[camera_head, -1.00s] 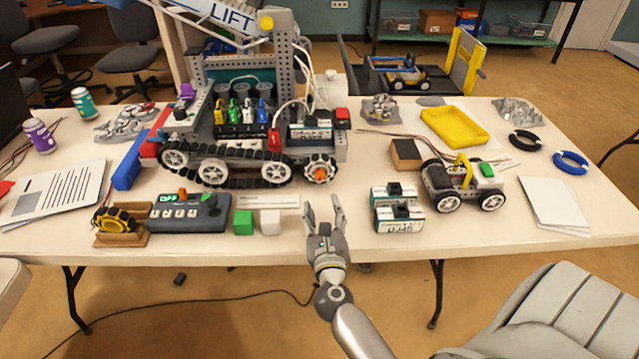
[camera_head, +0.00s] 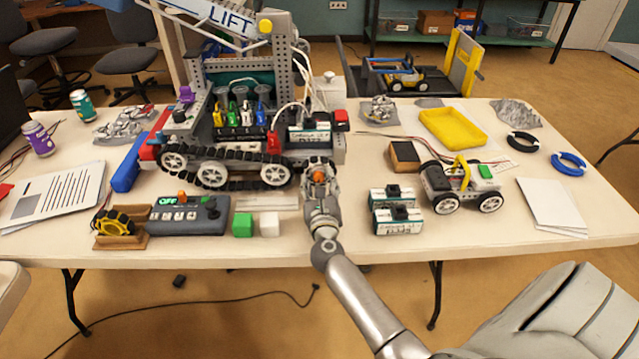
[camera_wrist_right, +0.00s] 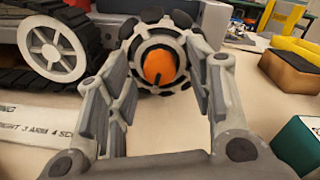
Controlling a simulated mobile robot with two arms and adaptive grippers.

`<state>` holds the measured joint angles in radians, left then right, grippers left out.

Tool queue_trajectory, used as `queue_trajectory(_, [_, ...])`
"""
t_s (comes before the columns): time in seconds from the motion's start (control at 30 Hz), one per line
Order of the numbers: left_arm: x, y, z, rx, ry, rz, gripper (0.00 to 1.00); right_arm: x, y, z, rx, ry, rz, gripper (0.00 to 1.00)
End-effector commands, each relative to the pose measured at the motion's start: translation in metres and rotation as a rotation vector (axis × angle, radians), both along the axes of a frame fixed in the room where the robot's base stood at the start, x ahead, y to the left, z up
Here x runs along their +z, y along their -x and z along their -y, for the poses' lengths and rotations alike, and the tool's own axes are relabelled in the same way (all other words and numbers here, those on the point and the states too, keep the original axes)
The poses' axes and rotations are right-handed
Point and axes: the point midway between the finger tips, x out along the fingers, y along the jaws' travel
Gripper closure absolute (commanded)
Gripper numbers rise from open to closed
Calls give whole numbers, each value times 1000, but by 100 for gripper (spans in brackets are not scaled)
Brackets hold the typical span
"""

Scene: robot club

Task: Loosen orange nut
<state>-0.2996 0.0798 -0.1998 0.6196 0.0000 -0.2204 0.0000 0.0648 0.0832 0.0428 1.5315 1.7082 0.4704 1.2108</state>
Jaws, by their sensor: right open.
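The orange nut (camera_head: 319,177) sits at the hub of the right-hand front wheel of the large tracked robot (camera_head: 226,155). My left gripper is not in view.
A white label strip (camera_head: 268,202) lies left of the gripper, with white (camera_head: 269,223) and green (camera_head: 242,224) cubes in front. Two battery boxes (camera_head: 397,219) and a small wheeled car (camera_head: 461,186) stand to the right. A control box (camera_head: 189,215) is further left.

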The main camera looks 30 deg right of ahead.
Motion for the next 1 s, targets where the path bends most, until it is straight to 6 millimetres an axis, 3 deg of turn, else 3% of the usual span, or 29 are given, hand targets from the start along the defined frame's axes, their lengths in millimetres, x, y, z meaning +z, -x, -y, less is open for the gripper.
queue_trajectory(0.1, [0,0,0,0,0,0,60,0,0,0,0,0,0,54])
queue_trajectory(0.47, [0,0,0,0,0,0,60,0,0,0,0,1,0,98])
queue_trajectory(0.77, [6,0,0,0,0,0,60,1,1,0,0,36,-24,98])
queue_trajectory(1.0, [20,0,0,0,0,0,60,3,1,0,-1,157,-101,98])
